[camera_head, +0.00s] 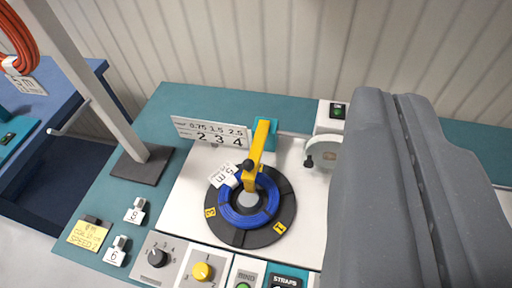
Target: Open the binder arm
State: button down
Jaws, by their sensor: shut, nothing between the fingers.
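The yellow binder arm (257,149) reaches from a teal mount (292,133) at the back of the white panel to the middle of the reel. Its near end bends down over the hub, and a small dark knob sits on its side. Below it lies a blue cable coil (238,214) on a black round turntable (274,234). A white "5 m" tag (223,176) lies beside the arm. My gripper (392,100) fills the right side as two large grey fingers pressed together. It is shut and empty, apart from the arm in the picture, and hides the panel's right part.
A number plate (212,132) stands behind the turntable. A white crank wheel (323,152) is to its right. Knobs and buttons (202,271) line the front edge. A grey post (100,100) with a peg rises at left, near an orange coil (22,42).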

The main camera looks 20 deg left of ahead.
aim_at(251, 165)
jog(key=z, duration=1.15)
jog(key=k, duration=1.2)
jog(key=u, duration=0.7)
jog(key=i, duration=1)
jog(key=z, duration=0.05)
